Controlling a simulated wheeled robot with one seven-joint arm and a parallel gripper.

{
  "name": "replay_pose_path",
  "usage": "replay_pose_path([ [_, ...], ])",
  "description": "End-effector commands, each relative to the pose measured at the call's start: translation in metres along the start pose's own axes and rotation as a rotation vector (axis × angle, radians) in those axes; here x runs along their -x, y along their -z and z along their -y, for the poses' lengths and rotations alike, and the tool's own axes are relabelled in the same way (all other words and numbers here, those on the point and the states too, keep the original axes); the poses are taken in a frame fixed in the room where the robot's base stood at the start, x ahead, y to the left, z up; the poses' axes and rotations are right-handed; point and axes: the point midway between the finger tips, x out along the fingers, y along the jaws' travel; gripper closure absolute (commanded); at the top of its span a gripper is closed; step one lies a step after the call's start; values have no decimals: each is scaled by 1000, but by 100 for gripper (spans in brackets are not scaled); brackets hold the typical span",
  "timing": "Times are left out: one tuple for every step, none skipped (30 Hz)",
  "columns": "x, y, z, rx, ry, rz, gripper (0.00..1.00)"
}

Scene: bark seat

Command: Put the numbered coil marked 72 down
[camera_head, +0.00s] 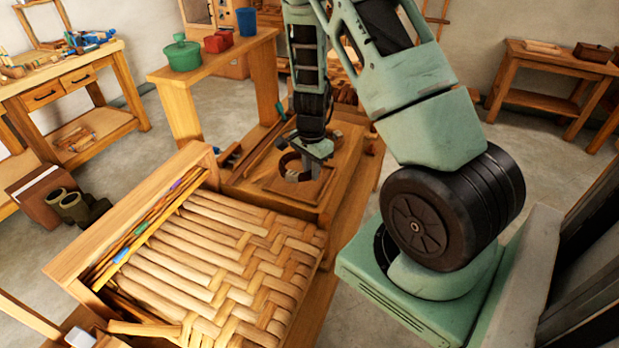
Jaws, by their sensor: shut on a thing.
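My gripper (318,150) points down over the wooden bench behind the woven seat. It is shut on a brown coil (290,167), a ring of bark strip, at the coil's right side. The coil is low over a square wooden tray (268,186); I cannot tell whether it touches the tray. No number on the coil is readable from here. My arm hides part of the area behind it.
A workbench (70,85) stands left.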

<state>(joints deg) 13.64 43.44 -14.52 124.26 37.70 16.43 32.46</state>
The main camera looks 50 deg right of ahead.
Motion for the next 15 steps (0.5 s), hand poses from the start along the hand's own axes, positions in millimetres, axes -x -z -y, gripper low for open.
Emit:
replay_pose_path([
  [-7,0,-1,-2,-3,1,100],
  [-11,0,-2,-3,-4,2,100],
  [-18,0,-2,-4,-4,2,100],
  [-22,0,-2,-4,-4,2,100],
  [-26,0,-2,-3,-4,3,100],
  [-31,0,-1,-2,-3,1,100],
  [-34,0,-1,-1,-3,2,100],
  [-36,0,-1,-1,-2,2,100],
  [-38,0,0,-1,0,1,100],
  [-38,0,0,-1,0,0,100],
  [-38,0,0,-1,1,0,100],
  [-38,0,0,-1,1,0,100],
  [-38,0,0,-1,1,0,100],
  [-38,0,0,-1,1,0,100],
  [-38,0,0,-1,1,0,100],
])
